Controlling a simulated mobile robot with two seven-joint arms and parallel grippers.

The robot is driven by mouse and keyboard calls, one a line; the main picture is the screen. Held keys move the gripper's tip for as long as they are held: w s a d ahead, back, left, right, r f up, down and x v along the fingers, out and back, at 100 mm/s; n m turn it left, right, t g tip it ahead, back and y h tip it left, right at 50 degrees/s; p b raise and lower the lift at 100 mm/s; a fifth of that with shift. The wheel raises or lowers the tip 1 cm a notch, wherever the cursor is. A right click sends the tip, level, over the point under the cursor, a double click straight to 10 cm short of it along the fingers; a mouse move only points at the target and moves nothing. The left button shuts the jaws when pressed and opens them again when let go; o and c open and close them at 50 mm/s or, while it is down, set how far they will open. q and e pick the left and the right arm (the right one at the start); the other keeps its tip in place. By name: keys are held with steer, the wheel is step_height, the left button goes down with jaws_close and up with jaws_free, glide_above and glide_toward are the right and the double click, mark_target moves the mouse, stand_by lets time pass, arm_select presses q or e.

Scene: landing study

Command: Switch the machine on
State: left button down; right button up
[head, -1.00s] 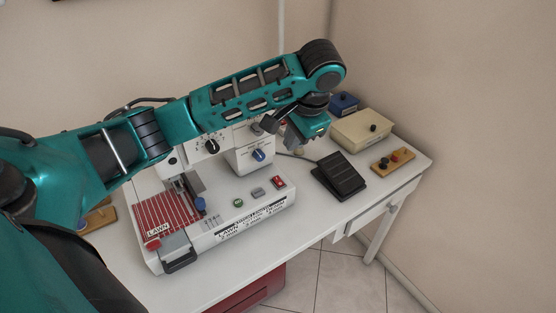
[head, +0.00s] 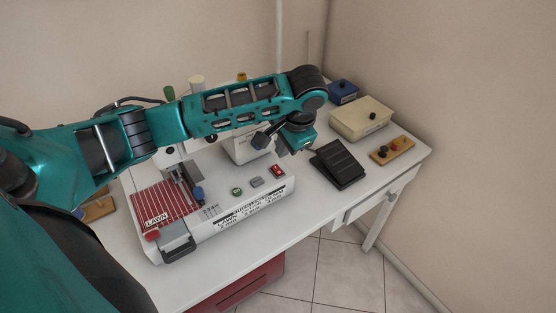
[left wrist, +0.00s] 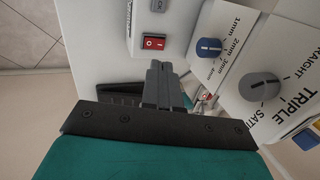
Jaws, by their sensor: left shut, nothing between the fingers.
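The machine is a white sewing machine (head: 222,208) on the table, with a red-striped plate at its left end. Its red rocker switch (head: 277,170) sits at the right end of the base top. The left wrist view shows the switch (left wrist: 154,42) close up, with white marks on it. My left gripper (head: 262,140) is shut and empty, above the base and apart from the switch in the head view. In the left wrist view its closed fingertips (left wrist: 158,68) show just below the switch; whether they touch the machine cannot be told. My right gripper is not in view.
A grey button (head: 256,183) and green button (head: 236,191) sit left of the switch. A black pedal (head: 339,164), beige box (head: 360,118), blue box (head: 343,91) and wooden board (head: 392,151) stand right.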

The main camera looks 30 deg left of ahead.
mark_target(276, 166)
arm_select(q)
steer(key=x, duration=0.7)
steer(key=shift+w+a, duration=0.1)
steer(key=shift+w, duration=0.05)
